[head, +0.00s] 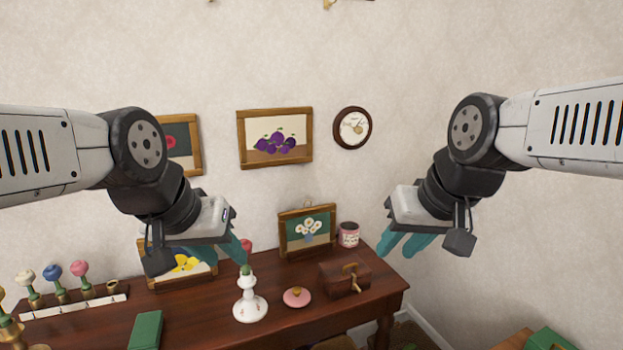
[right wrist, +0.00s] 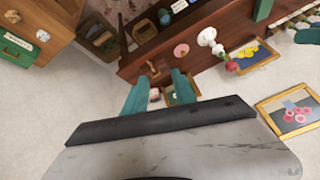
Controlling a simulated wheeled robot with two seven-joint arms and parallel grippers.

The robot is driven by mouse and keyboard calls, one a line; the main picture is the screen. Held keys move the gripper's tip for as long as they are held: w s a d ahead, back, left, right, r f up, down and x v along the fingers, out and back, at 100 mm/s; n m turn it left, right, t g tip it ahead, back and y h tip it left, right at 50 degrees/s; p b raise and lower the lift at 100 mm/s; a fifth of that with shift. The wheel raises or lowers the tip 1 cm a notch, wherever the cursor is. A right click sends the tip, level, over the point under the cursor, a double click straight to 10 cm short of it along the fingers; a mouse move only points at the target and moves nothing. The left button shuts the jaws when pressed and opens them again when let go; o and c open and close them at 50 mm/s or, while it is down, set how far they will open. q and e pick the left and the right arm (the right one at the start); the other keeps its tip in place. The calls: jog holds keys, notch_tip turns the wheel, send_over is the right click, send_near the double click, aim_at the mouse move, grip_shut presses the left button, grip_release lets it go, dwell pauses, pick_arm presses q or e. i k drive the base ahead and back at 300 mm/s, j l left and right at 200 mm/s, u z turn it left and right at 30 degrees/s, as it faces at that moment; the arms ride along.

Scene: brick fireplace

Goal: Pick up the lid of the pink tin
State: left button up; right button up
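A round pink lid (head: 297,296) with a gold knob lies on the dark wooden surface, right of the white candlestick. It also shows in the right wrist view (right wrist: 181,50). The pink tin (head: 348,235) with a pale label stands apart from it, at the back beside the flower picture; its top looks dark and open. My right gripper (head: 402,246) is in the air to the right of the tin and lid. Its teal fingers are apart and empty in the right wrist view (right wrist: 160,88). My left gripper (head: 238,250) is in the air left of the lid; its finger gap is unclear.
The white candlestick (head: 249,298) stands close left of the lid. A small brown chest (head: 344,280) is close on the right. A green book (head: 146,331) lies at the left front. Framed pictures (head: 308,230) lean on the wall behind. The wooden surface (head: 212,310) is bare between book and candlestick.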

aim_at(296, 297)
jog(key=k+j+z, duration=0.1)
jog(key=j+z, duration=0.15)
jog(key=k+j+z, duration=0.1)
jog(key=j+z, duration=0.15)
jog(key=j, duration=0.15)
jog(key=k+j+z, duration=0.25)
jog(key=i+j, duration=0.05)
jog(key=i, duration=0.05)
